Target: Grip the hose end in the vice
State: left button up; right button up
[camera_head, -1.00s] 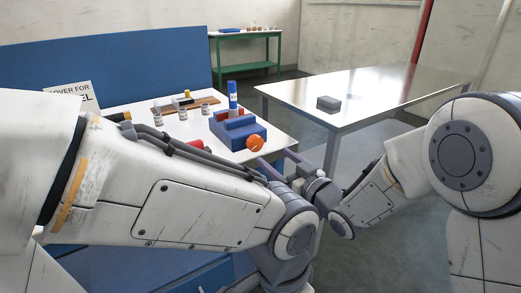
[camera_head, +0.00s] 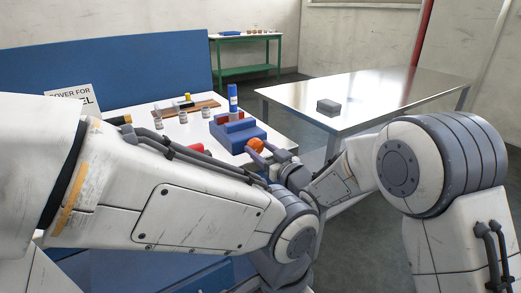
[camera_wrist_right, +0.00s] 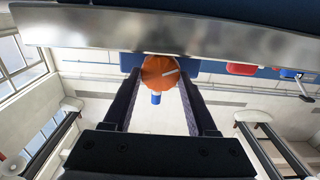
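The blue vice (camera_head: 232,137) sits on the white table's right end, with an orange round knob (camera_head: 256,145) on its near right side. A blue upright cylinder with a pale band (camera_head: 233,98) stands at the vice; I cannot tell whether it is the hose end or whether the jaws hold it. My right gripper (camera_head: 261,152) is at the knob. In the right wrist view the orange knob (camera_wrist_right: 160,72) shows between the tips of the open right gripper (camera_wrist_right: 160,85), with no clear grip on it. My left gripper is hidden behind my left arm.
The white table (camera_head: 150,107) also holds small jars (camera_head: 183,117), a brown board (camera_head: 200,106) and a red piece (camera_head: 194,147). A metal table (camera_head: 375,90) with a grey block (camera_head: 328,107) stands right. A blue panel (camera_head: 120,68) rises behind.

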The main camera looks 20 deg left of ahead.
jog(key=c, duration=0.4)
jog(key=shift+m, duration=0.3)
jog(key=m+p, duration=0.1)
jog(key=m, duration=0.2)
jog(key=shift+w+m, duration=0.1)
jog(key=shift+m, duration=0.2)
jog(key=shift+d+m+p, duration=0.1)
jog(key=shift+m+p, duration=0.5)
jog(key=shift+m, duration=1.2)
jog(key=o, duration=1.4)
jog(key=shift+f, duration=0.1)
